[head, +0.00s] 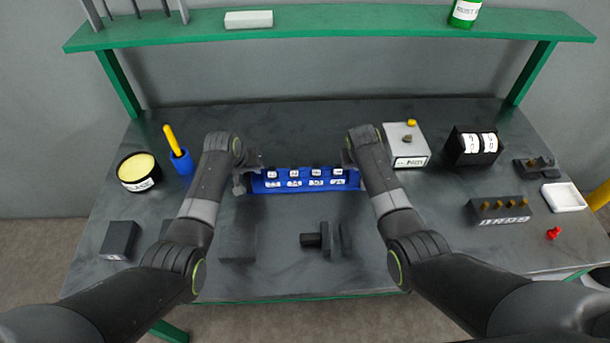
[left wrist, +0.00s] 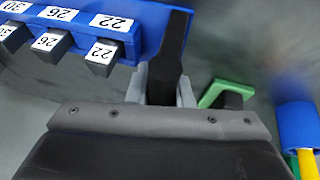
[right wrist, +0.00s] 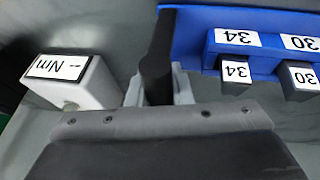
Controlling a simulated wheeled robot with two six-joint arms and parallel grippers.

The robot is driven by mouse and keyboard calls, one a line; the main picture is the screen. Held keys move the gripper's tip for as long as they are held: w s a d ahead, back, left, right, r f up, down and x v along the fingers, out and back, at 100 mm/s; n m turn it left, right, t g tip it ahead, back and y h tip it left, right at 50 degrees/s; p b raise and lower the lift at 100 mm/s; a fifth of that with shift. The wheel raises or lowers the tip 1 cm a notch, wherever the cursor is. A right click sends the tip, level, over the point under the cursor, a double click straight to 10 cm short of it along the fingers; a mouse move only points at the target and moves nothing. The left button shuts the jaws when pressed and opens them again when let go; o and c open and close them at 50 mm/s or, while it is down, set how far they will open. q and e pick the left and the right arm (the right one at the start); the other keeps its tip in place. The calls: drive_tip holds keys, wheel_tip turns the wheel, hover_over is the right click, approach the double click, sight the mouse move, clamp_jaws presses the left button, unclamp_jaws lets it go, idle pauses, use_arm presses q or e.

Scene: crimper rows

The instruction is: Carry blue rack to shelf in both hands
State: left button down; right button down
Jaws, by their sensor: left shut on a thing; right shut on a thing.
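The blue rack (head: 305,181) is held level between my two grippers over the dark bench, with a row of dark blocks with white number labels along it. My left gripper (head: 246,178) is shut on the dark handle at the rack's left end; the left wrist view shows the handle between the fingers beside the rack (left wrist: 147,20). My right gripper (head: 350,160) is shut on the handle at the right end, beside the rack (right wrist: 190,40) in the right wrist view. The green shelf (head: 340,24) runs across the back above the bench.
The shelf holds a white block (head: 248,19), a green bottle (head: 465,12) and thin upright rods at the left; its middle is clear. On the bench are a blue cup (head: 182,163), a yellow-topped tin (head: 138,171), a white box (head: 406,145) and a black roll holder (head: 473,146).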

use_arm(q)
drive_tip(key=shift+w+r, duration=0.15)
drive_tip(key=shift+r, duration=0.15)
use_arm(e)
drive_tip(key=shift+w+r, duration=0.1)
drive_tip(key=shift+r, duration=0.2)
